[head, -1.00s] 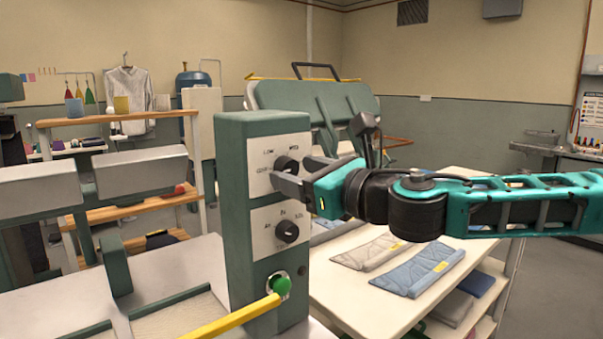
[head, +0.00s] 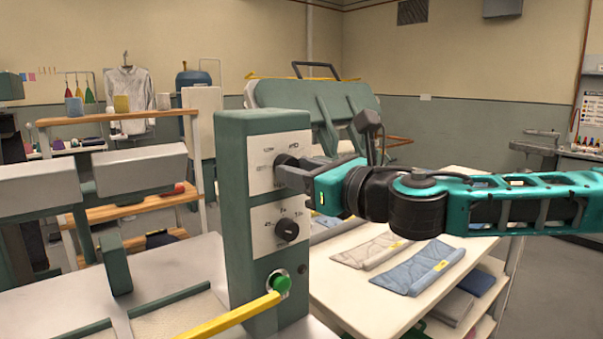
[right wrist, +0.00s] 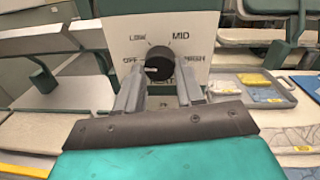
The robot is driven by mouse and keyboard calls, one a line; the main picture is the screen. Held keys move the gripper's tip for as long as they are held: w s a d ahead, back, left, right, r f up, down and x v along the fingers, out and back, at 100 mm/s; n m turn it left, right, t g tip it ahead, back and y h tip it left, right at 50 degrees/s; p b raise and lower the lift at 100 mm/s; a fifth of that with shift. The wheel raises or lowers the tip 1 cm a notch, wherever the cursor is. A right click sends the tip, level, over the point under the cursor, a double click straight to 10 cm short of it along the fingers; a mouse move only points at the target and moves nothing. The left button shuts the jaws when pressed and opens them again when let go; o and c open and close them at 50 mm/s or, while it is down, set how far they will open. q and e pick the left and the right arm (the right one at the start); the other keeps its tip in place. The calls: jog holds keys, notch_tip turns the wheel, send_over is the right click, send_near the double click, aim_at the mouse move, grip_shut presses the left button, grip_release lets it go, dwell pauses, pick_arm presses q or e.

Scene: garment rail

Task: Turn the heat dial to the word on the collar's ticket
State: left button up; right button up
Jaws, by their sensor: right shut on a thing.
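The heat dial (head: 286,162) is the black upper knob on the press's green control post. It also shows in the right wrist view (right wrist: 160,65), with the words LOW and MID above it, OFF at its left and a partly hidden word at its right. A pale mark shows on the knob's lower left face, but I cannot tell which word it is set to. My right gripper (head: 293,172) is shut on the dial, its fingers (right wrist: 160,82) on either side of it. My left gripper is not in view. I cannot make out a readable collar ticket.
A second black dial (head: 287,230) and a green button (head: 280,283) sit lower on the post. A yellow bar (head: 232,318) sticks out in front. Quilted pieces with yellow tags, one blue (head: 432,268), lie on the white table (head: 350,297) at right.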

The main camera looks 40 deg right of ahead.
pick_arm(q)
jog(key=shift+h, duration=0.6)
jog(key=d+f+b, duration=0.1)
jog(key=b, duration=0.2)
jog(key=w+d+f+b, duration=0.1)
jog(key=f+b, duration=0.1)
jog(key=b, duration=0.1)
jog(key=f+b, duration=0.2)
jog(key=b, duration=0.1)
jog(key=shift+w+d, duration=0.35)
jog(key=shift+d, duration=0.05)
pick_arm(e)
jog(key=m, duration=0.8)
jog(key=m+h, duration=0.1)
jog(key=m, duration=1.5)
jog(key=shift+a+t+h, duration=0.25)
jog(key=shift+t+h, duration=0.05)
jog(key=shift+t, duration=0.1)
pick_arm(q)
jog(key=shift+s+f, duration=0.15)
pick_arm(e)
jog(key=shift+r, duration=0.1)
